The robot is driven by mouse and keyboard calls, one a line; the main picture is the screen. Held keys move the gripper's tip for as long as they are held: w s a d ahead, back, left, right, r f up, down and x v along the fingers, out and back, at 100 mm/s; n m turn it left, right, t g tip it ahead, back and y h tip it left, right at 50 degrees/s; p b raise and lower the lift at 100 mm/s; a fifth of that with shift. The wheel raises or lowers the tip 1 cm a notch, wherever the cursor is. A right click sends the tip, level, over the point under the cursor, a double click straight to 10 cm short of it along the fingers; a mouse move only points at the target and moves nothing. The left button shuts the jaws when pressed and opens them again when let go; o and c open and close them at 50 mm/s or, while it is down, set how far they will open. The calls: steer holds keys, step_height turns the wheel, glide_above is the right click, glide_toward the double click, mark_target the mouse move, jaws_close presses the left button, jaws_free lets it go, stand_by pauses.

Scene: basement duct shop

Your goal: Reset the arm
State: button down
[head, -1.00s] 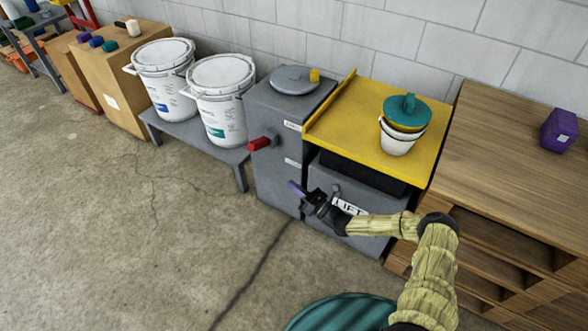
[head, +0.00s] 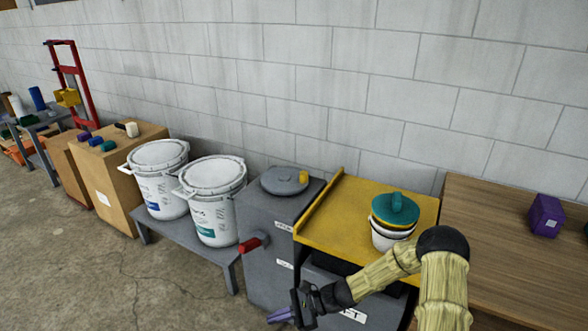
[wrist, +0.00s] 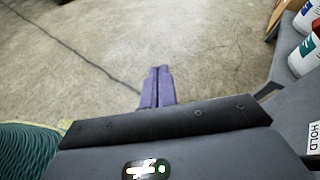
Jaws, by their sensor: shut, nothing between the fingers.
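My gripper (head: 282,315) is at the bottom of the head view, in front of the grey cabinet (head: 262,222) with the red handle (head: 252,243). Its purple fingers (wrist: 157,88) are shut together with nothing between them in the wrist view, above bare concrete floor. My arm is bent, coming from the lower right past the front of the yellow-topped unit (head: 336,215). The gripper appears apart from the cabinet, though the exact gap is hard to tell.
A white bucket with a teal lid (head: 395,208) stands on the yellow top. A wooden bench (head: 490,235) with a purple block (head: 545,214) is at right. Two white pails (head: 213,210) stand on a low grey bench (head: 170,235). Floor at left is clear; a teal ribbed object (wrist: 28,150) is nearby.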

steer(key=s+d+r+n+t+h, duration=0.2)
steer(key=s+d+r+n+h, duration=0.5)
steer(key=d+r, duration=0.35)
steer(key=s+d+r+n+t+h, duration=0.3)
steer(key=s+d+r+n+h, duration=0.4)
steer(key=d+r, duration=0.3)
step_height(320, 180, up, 30)
steer(key=p, duration=2.9)
steer(key=shift+a, duration=0.25)
steer(key=shift+w, duration=0.1)
